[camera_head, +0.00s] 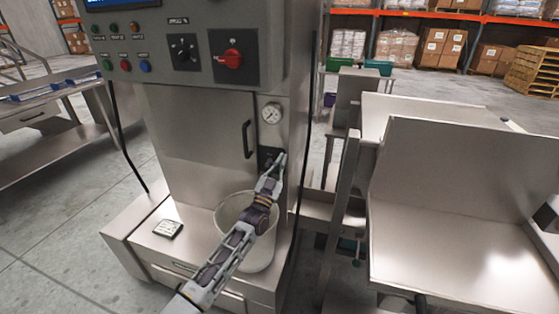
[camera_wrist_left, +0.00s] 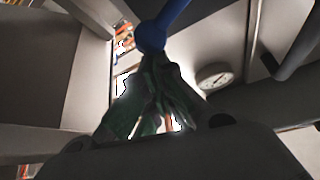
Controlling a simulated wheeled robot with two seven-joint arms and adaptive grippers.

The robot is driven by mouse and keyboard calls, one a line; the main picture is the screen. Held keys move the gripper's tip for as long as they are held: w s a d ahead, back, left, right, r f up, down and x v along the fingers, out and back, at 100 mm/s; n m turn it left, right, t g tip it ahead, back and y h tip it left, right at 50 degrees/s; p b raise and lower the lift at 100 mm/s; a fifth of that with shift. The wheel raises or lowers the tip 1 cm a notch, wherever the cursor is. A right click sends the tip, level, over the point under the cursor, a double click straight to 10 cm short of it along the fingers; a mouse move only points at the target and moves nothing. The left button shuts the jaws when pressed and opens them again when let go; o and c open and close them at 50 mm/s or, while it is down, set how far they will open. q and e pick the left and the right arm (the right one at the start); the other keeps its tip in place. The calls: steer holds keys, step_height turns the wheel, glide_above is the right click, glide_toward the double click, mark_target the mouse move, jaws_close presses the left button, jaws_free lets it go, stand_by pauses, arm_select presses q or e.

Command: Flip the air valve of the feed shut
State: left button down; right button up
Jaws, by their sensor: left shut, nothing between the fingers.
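The air valve shows in the left wrist view as a blue lever with a round blue end (camera_wrist_left: 152,36), slanting up to the right. In the head view a dark valve plate (camera_head: 265,155) sits on the cabinet front below the pressure gauge (camera_head: 271,113); my gripper partly covers it, and I cannot make out the blue lever there. My left gripper (camera_head: 281,160) is at this plate, shut and empty. In the left wrist view its fingertips (camera_wrist_left: 158,62) are together right by the lever's round end; I cannot tell whether they touch. My right gripper is not in view.
A white bucket (camera_head: 262,250) stands on the machine's base under my left arm. A door handle (camera_head: 247,139) is left of the valve. A red rotary switch (camera_head: 232,59) is above. Steel hoppers (camera_head: 455,190) stand at the right. Floor is open at the left.

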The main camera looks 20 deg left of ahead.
arm_select(q)
steer(key=shift+d+f+m+g+h+p, duration=0.2)
steer(key=shift+f+m+g+h, duration=0.3)
steer(key=shift+m, duration=0.55)
steer(key=shift+d+f+m+g+h+p, duration=0.3)
steer(key=shift+m+h, duration=0.4)
steer(key=shift+m, duration=0.4)
steer(key=shift+d+f+m+g+h+p, duration=0.15)
steer(key=shift+f+m+g+h, duration=0.3)
steer(key=shift+m, duration=0.6)
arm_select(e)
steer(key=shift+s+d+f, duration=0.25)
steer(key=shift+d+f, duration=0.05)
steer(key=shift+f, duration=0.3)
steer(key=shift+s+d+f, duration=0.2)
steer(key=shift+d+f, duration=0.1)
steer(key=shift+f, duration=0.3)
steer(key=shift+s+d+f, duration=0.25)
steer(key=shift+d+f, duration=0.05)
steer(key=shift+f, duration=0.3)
arm_select(q)
steer(key=shift+r, duration=0.1)
